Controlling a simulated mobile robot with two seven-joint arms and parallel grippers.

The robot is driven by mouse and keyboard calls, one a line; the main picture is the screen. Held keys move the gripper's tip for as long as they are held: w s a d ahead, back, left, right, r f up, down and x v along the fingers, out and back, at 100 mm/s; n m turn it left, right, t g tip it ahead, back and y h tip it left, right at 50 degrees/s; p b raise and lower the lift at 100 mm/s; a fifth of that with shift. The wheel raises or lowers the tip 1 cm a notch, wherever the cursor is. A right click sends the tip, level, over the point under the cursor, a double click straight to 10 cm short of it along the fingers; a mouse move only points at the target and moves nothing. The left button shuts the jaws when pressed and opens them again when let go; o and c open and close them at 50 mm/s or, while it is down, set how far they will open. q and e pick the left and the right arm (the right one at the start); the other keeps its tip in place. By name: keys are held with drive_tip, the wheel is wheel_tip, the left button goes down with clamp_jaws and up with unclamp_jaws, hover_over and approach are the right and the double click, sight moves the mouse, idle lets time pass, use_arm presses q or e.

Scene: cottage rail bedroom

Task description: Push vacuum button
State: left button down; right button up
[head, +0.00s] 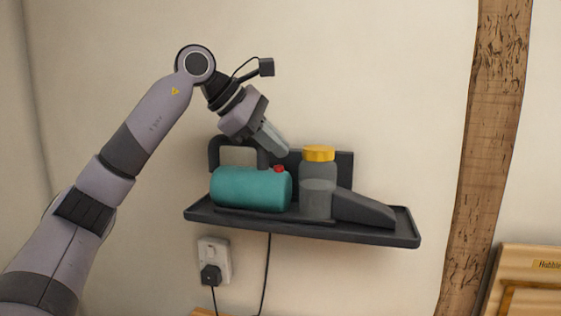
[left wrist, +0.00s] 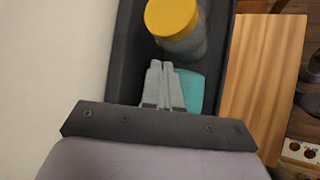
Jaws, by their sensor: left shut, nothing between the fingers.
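The vacuum lies on a dark wall shelf in the head view. It has a teal body (head: 245,188), a small red button (head: 279,169) on top, and a grey part with a yellow cap (head: 319,153). My left gripper (head: 284,151) is shut and empty, pointing down to the right just above the red button; I cannot tell whether it touches anything. In the left wrist view the shut fingertips (left wrist: 160,66) lie below the yellow cap (left wrist: 171,17) and over the teal body (left wrist: 191,92). The button does not show there. My right gripper is out of view.
The dark shelf (head: 300,229) has a raised rim and a back plate against the wall. A socket with a black plug (head: 210,275) is below, with a hanging cable. A wooden post (head: 490,150) stands at the right.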

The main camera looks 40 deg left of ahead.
sight(275, 167)
use_arm(q)
wheel_tip(275, 167, up, 4)
drive_tip(key=p, duration=0.4)
drive_tip(key=shift+r+p, duration=0.1)
drive_tip(key=shift+p, duration=0.25)
drive_tip(key=shift+r, duration=0.9)
